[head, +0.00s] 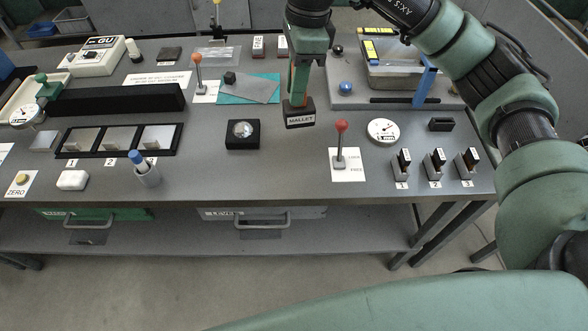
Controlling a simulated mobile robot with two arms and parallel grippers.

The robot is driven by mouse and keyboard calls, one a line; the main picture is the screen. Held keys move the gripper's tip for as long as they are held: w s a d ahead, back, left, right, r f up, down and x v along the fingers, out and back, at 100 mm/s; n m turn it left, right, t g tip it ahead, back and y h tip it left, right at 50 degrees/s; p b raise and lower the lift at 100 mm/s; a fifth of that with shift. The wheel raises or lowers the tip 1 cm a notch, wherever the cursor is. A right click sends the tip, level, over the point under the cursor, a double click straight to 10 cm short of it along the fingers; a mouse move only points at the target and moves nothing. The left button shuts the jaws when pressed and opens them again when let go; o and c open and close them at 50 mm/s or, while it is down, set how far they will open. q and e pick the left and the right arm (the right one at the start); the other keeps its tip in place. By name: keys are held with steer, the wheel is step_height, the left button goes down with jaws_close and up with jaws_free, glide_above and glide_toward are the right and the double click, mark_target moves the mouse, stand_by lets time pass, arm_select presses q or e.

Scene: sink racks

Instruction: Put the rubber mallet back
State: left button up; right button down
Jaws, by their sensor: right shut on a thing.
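My right gripper (300,84) reaches down from the top middle of the head view and is shut on the rubber mallet. A black block lettered MALLET (300,115), which looks like the mallet's head, shows just below the fingers. The fingers hide much of the handle. I cannot tell whether the block touches the grey bench top (270,180) or hangs just above it. My left gripper is not in view.
A red-knobbed lever (341,146) on a white plate stands right of the block, in front. A black square box with a dial (243,134) is to the left. A teal mat (248,90) lies behind left. A round gauge (383,131) lies to the right.

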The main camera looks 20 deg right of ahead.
steer(key=shift+w+a+r+m, duration=0.25)
steer(key=shift+w+r+m, duration=0.2)
steer(key=shift+m, duration=0.35)
step_height(320, 180, down, 20)
steer(key=p, duration=0.5)
steer(key=shift+r, duration=0.25)
steer(key=shift+f, duration=0.1)
steer(key=shift+f, duration=0.15)
steer(key=c, duration=1.3)
jaws_free()
